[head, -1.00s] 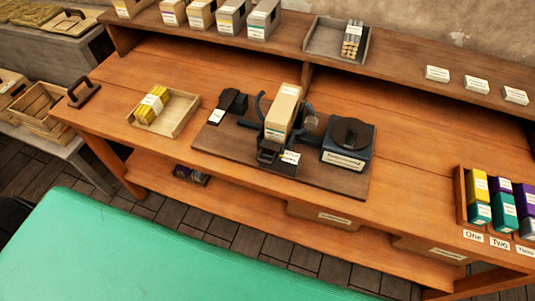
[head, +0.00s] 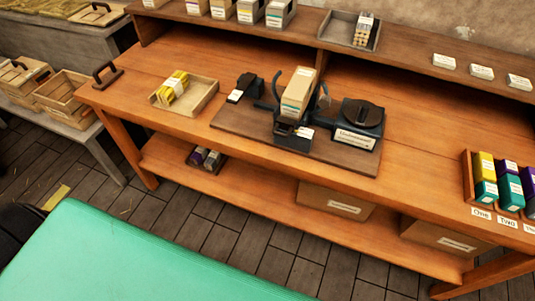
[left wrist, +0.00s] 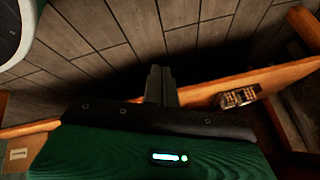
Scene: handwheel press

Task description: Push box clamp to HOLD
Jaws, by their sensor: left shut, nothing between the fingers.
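A tall cardboard-coloured box (head: 299,88) stands, slightly tilted in the picture, in a dark fixture (head: 292,137) on a brown board on the bench. Curved dark arms flank the box. This fixture looks like the box clamp; its small white label is too small to read. A dark block with a round black top (head: 361,114) and a label sits right of it. A small black part with a white tag (head: 246,87) sits left of it. My left gripper (left wrist: 160,72) shows in the left wrist view, shut and empty, over the floor and away from the clamp. My right gripper is not in view.
A wooden tray (head: 204,96) with a yellow bundle stands left of the board. Grey boxes and a grey tray (head: 336,38) line the raised back shelf. A rack (head: 467,178) of coloured boxes is at the right. Cartons (head: 335,203) sit on the lower shelf.

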